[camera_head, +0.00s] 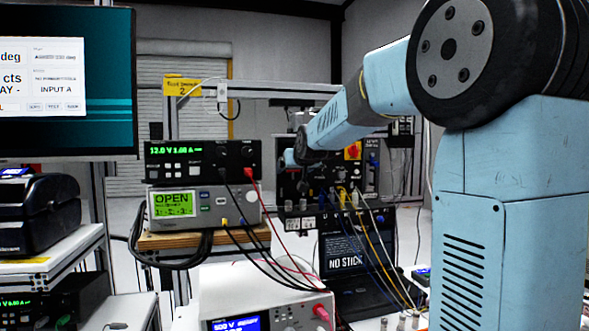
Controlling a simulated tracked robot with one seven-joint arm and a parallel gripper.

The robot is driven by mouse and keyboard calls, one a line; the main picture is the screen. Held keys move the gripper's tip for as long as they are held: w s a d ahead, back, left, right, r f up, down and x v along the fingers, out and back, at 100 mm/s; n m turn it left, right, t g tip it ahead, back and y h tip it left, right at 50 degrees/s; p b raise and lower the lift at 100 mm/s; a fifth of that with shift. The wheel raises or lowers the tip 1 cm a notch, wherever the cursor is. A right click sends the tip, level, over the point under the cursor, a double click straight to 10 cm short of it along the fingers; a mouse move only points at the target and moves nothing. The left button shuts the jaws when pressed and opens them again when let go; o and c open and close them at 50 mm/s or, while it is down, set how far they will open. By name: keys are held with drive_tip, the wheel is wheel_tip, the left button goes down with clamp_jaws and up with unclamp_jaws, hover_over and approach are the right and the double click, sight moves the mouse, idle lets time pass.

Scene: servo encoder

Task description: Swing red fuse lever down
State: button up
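My arm reaches from the right toward a dark panel (290,190) in the middle, behind the bench instruments. Its far end (303,150) is small and dark in front of the panel's upper left part. The fingers of my gripper cannot be made out there, so neither their opening nor any contact shows. A small red part on yellow (353,151) sits at the panel's upper right, just right of my forearm. I cannot tell whether it is the red fuse lever. No other clear lever shows; my arm covers part of the panel's top.
A power supply (203,160) sits on a meter reading OPEN (205,207), left of the panel. Red and black leads hang to a white instrument (265,298). Blue, yellow and white cables hang before a laptop (357,255). A monitor (65,85) and black printer (38,213) are left.

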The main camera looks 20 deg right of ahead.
drive_tip(key=shift+c, duration=0.5)
drive_tip(key=c, duration=1.4)
